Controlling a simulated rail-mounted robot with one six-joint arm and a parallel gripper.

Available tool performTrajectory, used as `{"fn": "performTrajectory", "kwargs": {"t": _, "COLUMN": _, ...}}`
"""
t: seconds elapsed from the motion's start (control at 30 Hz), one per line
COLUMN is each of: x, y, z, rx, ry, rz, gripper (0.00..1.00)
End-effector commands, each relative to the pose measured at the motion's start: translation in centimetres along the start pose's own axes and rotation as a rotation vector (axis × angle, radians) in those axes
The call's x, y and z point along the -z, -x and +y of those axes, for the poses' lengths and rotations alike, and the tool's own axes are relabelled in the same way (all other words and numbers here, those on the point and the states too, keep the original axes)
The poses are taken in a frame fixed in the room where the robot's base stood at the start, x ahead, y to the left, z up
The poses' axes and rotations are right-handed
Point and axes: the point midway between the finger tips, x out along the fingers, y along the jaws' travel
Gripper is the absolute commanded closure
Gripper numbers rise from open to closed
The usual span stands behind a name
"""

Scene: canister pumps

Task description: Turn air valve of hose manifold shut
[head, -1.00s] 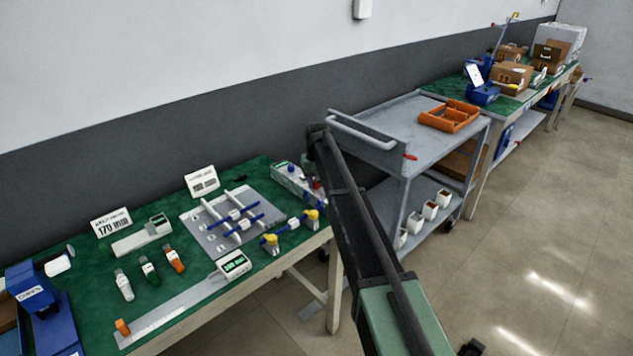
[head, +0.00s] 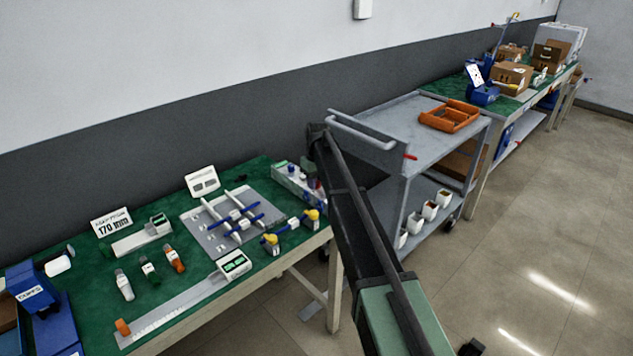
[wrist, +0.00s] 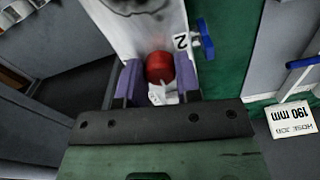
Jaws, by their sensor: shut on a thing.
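The hose manifold (head: 297,183) is a pale block at the back right corner of the green bench, with a blue knob on top. In the wrist view its pale body (wrist: 130,28) carries a label "2" and a blue lever (wrist: 204,38) at its right side. A round red knob (wrist: 159,67), seemingly the air valve, sits between the two purple fingers of my gripper (wrist: 158,80). My gripper is shut on this red knob. The valve's exact turn angle is hard to tell. In the head view my arm partly covers the manifold's right end.
A grey plate with blue-handled bars (head: 233,222) stands left of the manifold, with yellow-topped fittings (head: 270,244) in front. A sign reading 190 mm (wrist: 291,120) shows in the wrist view. A grey cart (head: 385,120) stands close behind my arm on the right.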

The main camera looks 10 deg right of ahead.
Motion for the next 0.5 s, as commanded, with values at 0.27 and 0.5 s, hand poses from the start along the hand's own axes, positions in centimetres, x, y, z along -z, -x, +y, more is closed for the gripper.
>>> {"fn": "performTrajectory", "kwargs": {"t": 0.27, "x": -0.01, "y": -0.01, "z": -0.01, "rx": 0.0, "ry": 0.0, "rz": 0.0, "gripper": 0.47}}
{"fn": "performTrajectory", "kwargs": {"t": 0.5, "x": 0.0, "y": 0.0, "z": 0.0, "rx": 0.0, "ry": -0.001, "rz": 0.0, "gripper": 0.43}}
